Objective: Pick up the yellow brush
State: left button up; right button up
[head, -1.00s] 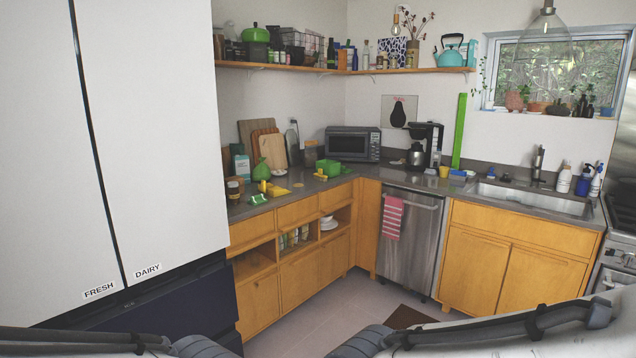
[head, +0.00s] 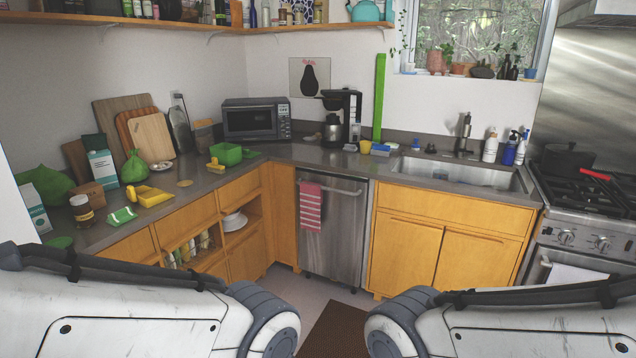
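Several yellow things lie on the counters, and they are too small to tell which is the brush. One flat yellow object (head: 150,196) with a raised handle-like part lies on the left counter. A smaller yellow piece (head: 215,166) lies farther back, at the front of a green tub (head: 227,154). A yellow item (head: 365,147) stands right of the coffee maker. Both my arms show only as white links along the bottom edge. Neither gripper is in view.
Left counter: a green-striped packet (head: 121,216), brown jar (head: 82,210), green bag (head: 134,168) and cutting boards (head: 153,137). A microwave (head: 256,120) fills the corner. The sink (head: 460,175) and stove (head: 585,190) are right. Cabinets bound the small floor, with a dark mat (head: 345,330).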

aim_at(213, 166)
jog(key=z, duration=0.2)
jog(key=i, duration=2.05)
jog(key=u, duration=0.6)
jog(key=i, duration=1.55)
jog(key=u, duration=1.1)
jog(key=i, duration=0.75)
jog(key=u, duration=0.35)
